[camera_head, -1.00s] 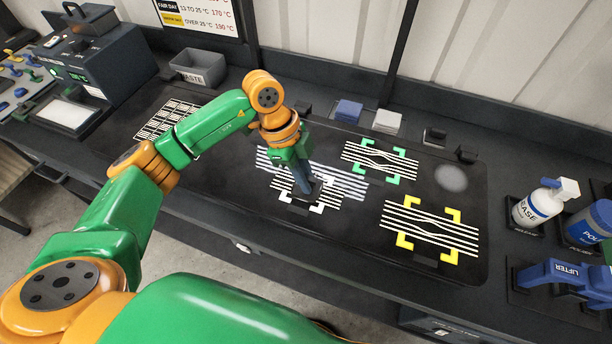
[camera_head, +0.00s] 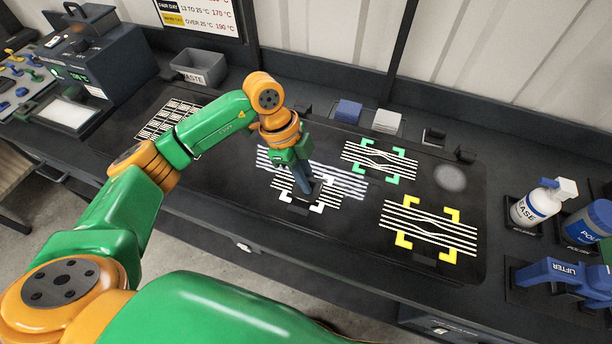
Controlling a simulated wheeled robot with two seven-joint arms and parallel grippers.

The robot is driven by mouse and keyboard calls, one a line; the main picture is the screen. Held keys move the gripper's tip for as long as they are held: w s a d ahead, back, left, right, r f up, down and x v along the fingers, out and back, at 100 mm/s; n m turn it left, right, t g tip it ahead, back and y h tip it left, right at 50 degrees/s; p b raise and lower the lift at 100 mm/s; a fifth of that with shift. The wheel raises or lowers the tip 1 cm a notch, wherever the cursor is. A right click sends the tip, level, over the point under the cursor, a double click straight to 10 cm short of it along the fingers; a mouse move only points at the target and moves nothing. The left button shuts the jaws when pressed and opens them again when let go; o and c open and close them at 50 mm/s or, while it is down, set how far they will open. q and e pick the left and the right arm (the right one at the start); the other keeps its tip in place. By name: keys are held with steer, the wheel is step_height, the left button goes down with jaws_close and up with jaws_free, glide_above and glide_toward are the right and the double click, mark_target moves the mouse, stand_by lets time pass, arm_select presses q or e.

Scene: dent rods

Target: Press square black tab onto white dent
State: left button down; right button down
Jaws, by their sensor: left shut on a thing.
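My left gripper (camera_head: 302,184) points down over the white-cornered dent (camera_head: 322,197) near the middle of the black panel (camera_head: 215,190). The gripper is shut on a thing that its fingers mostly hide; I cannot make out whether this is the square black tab. The fingertips are at or very near the panel, inside the white corner marks. Contact cannot be told. The white lines bend around the dent, and the gripper covers part of it. My right gripper is out of view.
A green-cornered dent (camera_head: 379,161) and a yellow-cornered dent (camera_head: 428,228) lie to the right. A blue block (camera_head: 348,110), a white block (camera_head: 387,121) and a grey waste bin (camera_head: 198,67) stand behind. Spray bottle (camera_head: 538,203) and blue lifter (camera_head: 550,275) stand at the right.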

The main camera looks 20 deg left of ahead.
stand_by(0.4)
arm_select(q)
steer(key=c, duration=0.8)
jaws_free()
steer(key=shift+s, duration=0.1)
